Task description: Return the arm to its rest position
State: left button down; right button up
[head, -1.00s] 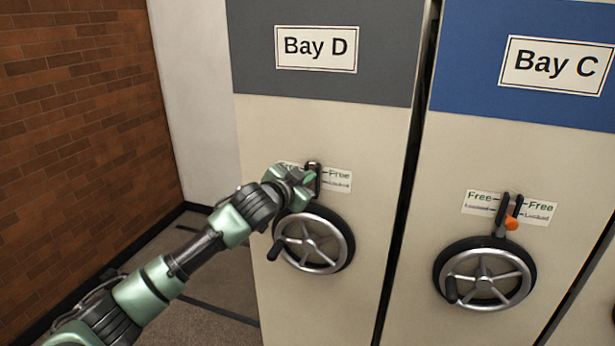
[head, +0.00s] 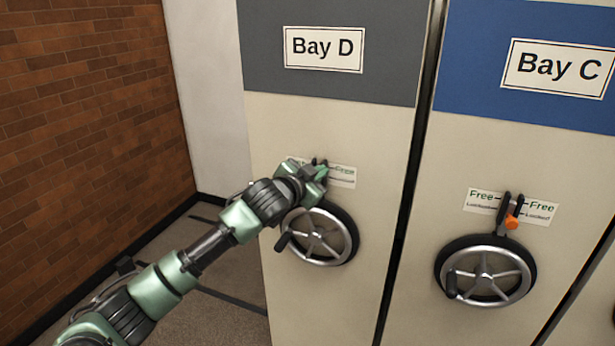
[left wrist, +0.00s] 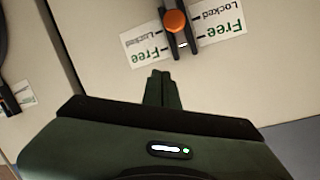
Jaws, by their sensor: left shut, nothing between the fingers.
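My left gripper (head: 322,172) is shut and empty in front of the Bay D lock lever, hiding most of it in the head view. My left arm (head: 205,250) reaches up to it from the lower left. In the left wrist view the closed fingertips (left wrist: 160,76) point at the dark lever with its orange knob (left wrist: 175,22). A small gap shows between fingertips and lever in that picture; depth is hard to tell. The knob appears level with the "Locked" words on the upside-down label (left wrist: 220,20). My right gripper is not in view.
The Bay D handwheel (head: 318,236) is just below my gripper. Bay C (head: 400,120) stands to the right, with its own handwheel (head: 485,274) and orange-knobbed lever (head: 512,222). A brick wall (head: 85,130) is at left, with open floor (head: 225,270) between.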

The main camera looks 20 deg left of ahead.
pick_arm(q)
jog(key=a+f+b+v, duration=0.1)
jog(key=b+v, duration=0.1)
jog(key=v, duration=0.6)
jog(key=a+f+n+g+y, duration=0.1)
jog(key=a+f+n+g, duration=0.1)
jog(key=f, duration=1.2)
jog(key=a+f+n+g+y, duration=0.1)
jog(key=a+f, duration=0.2)
jog(key=f, duration=1)
jog(key=s+f+n+g, duration=0.1)
jog(key=s+f+g, duration=0.1)
jog(key=s+f, duration=0.7)
jog(key=s+a+f+g, duration=0.15)
jog(key=s+f, duration=0.25)
jog(key=f, duration=0.8)
jog(key=s+f+n+g, duration=0.1)
jog(key=s+f+g, duration=0.1)
jog(key=s+f, duration=0.7)
jog(key=s+d+f+g, duration=0.2)
jog(key=s+f, duration=0.4)
jog(key=s, duration=0.6)
jog(key=s+d+f+g, duration=0.2)
jog(key=s+f, duration=0.4)
jog(key=s, duration=0.7)
jog(key=s+d+f+g, duration=0.2)
jog(key=s+f, duration=0.5)
jog(key=s, duration=0.5)
jog(key=shift+s+d, duration=0.2)
jog(key=shift+d, duration=0.2)
